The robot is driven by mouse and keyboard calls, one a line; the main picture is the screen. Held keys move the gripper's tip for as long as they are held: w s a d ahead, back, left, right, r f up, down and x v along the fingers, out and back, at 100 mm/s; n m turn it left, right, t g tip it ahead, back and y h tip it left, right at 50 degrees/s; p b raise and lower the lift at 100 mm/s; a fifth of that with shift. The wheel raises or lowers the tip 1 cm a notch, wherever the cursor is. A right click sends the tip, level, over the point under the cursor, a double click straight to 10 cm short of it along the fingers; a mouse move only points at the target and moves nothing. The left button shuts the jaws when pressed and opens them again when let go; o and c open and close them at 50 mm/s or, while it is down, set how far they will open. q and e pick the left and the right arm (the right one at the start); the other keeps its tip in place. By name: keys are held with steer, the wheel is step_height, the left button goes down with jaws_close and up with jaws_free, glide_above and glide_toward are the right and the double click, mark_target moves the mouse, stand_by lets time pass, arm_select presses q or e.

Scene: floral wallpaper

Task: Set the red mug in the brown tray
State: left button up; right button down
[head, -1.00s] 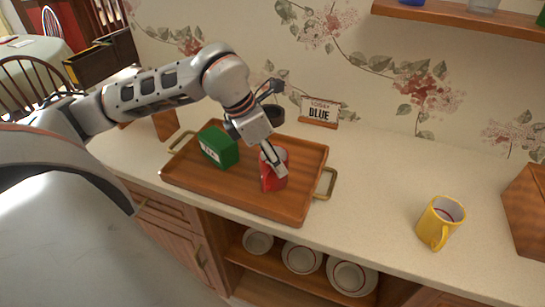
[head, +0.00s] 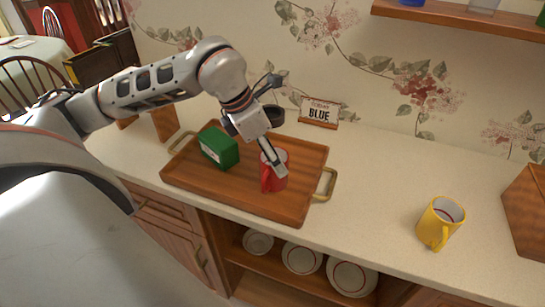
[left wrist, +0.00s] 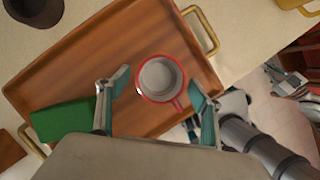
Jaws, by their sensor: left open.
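The red mug (head: 274,175) stands upright in the brown tray (head: 235,198), toward the tray's right side. In the left wrist view the mug (left wrist: 161,78) shows from above, with a pale inside and its handle pointing down. My left gripper (head: 275,163) is above and at the mug in the head view. In the left wrist view its two fingers (left wrist: 160,92) are spread apart, one on each side of the mug, with gaps between them and it. It is open and holds nothing.
A green box (head: 219,147) stands in the tray's left part. A yellow mug (head: 440,222) stands at the right. Counter between tray and yellow mug is clear.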

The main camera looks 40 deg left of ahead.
arm_select(q)
steer(key=v, duration=1)
steer(key=shift+s+r, duration=0.2)
steer(key=shift+r, duration=0.15)
